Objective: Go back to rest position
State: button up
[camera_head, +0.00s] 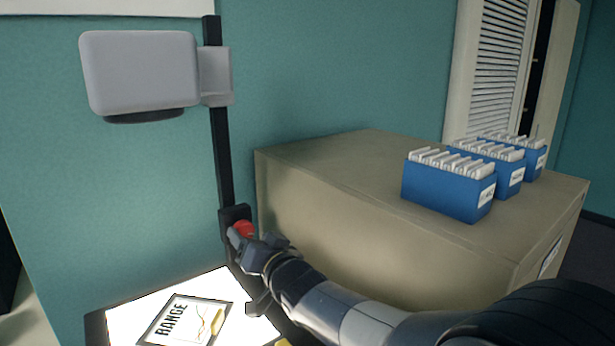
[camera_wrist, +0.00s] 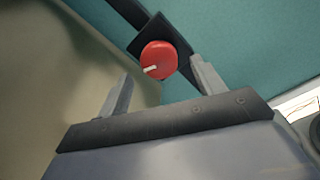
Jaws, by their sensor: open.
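My gripper (camera_head: 240,238) is at the black post, close to a red knob (camera_head: 244,228). In the wrist view my gripper (camera_wrist: 163,88) is open, its two grey fingers spread wide apart. The red knob (camera_wrist: 159,59) with a white mark shows beyond and between the fingertips, on a black plate. Nothing is held between the fingers. In the head view my arm reaches in from the lower right, and my gripper partly covers the knob. I cannot tell whether a fingertip touches the knob.
A black post (camera_head: 223,150) carries a grey box-like head (camera_head: 140,72) above a lit white panel (camera_head: 130,318) with a "RANGE" sheet (camera_head: 185,320). A beige cabinet (camera_head: 340,165) stands close beside my arm, with blue file boxes (camera_head: 440,190) on top. A teal wall is behind.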

aim_at(246, 232)
jog(key=x, duration=0.3)
jog(key=shift+w+a+p, duration=0.25)
jog(key=shift+w+p, duration=0.1)
jog(key=shift+s, duration=0.1)
jog(key=shift+s+d, duration=0.1)
